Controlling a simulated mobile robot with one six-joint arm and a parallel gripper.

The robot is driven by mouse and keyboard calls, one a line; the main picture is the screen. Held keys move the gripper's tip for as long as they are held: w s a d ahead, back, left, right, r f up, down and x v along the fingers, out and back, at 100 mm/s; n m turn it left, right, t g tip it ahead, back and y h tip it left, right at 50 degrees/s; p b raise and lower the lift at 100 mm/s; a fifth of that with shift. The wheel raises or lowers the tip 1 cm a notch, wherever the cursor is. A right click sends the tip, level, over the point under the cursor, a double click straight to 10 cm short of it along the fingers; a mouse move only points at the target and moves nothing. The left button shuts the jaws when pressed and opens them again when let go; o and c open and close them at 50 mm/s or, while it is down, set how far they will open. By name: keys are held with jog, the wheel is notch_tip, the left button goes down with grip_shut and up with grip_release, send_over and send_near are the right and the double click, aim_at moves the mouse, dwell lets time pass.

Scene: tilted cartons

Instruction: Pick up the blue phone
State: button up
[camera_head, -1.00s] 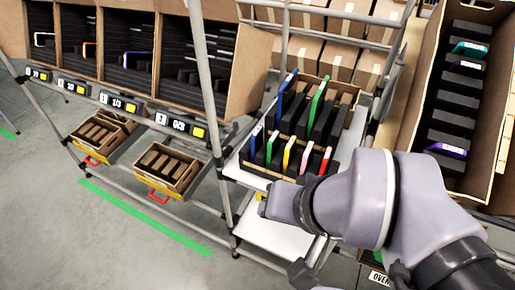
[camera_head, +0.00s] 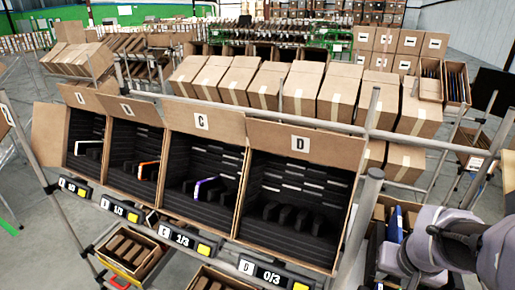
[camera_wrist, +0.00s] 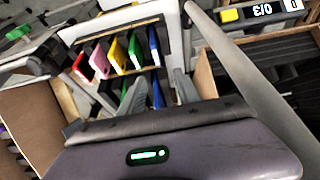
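In the wrist view, a blue phone (camera_wrist: 157,93) stands between the two fingers of my gripper (camera_wrist: 160,91). The fingers are apart, and I cannot make out contact with the phone. A second blue phone (camera_wrist: 154,46) stands farther off in the row, beside a green phone (camera_wrist: 134,48), a yellow phone (camera_wrist: 117,55), a pink phone (camera_wrist: 98,61) and a red phone (camera_wrist: 80,68). In the head view, blue phone edges (camera_head: 395,223) show in a carton at lower right, beside my arm; the gripper fingers are hidden there.
A tilted rack of cartons (camera_head: 295,142) marked up to D fills the middle of the head view, with dark slots and a few phones. A grey metal post (camera_head: 360,225) stands between it and the phone carton. Closed cardboard boxes (camera_head: 305,90) line the shelf behind.

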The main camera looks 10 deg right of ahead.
jog(key=b+x, duration=0.1)
jog(key=x, duration=0.3)
jog(key=b+x, duration=0.1)
jog(key=x, duration=0.3)
jog(key=d+b+x, duration=0.1)
jog(key=b+x, duration=0.1)
jog(key=x, duration=0.2)
jog(key=shift+s, duration=0.4)
jog(key=b+x, duration=0.2)
jog(key=x, duration=0.3)
jog(key=shift+w+a+f, duration=0.1)
jog(key=shift+w+f, duration=0.05)
jog(key=shift+w, duration=0.1)
grip_shut()
